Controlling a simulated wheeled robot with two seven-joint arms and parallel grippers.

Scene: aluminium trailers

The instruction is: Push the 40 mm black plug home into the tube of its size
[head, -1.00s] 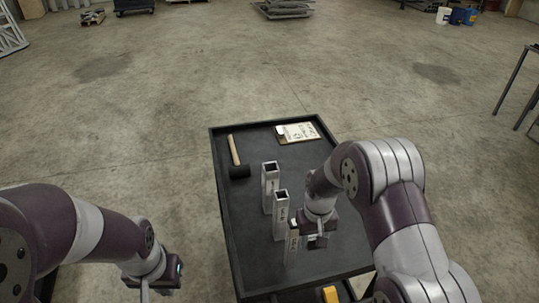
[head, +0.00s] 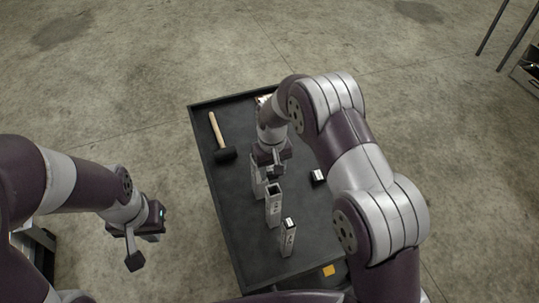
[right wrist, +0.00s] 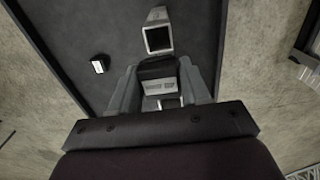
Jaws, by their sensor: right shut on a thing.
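My right gripper (head: 275,172) is above the farthest of three upright square aluminium tubes (head: 259,188). In the right wrist view it is shut on a black plug (right wrist: 158,70) with a pale labelled face. Pale metal edges show just below the plug; I cannot tell whether the plug has entered the tube. The middle tube (head: 274,211) has an open top and seems to be the open tube in the right wrist view (right wrist: 158,38).
A black plug with a white label (head: 319,177) lies on the black table (head: 240,238), right of the tubes. A mallet (head: 220,138) lies at the left. A yellow object (head: 328,270) is at the near edge. A clipboard at the back is mostly hidden by my right arm.

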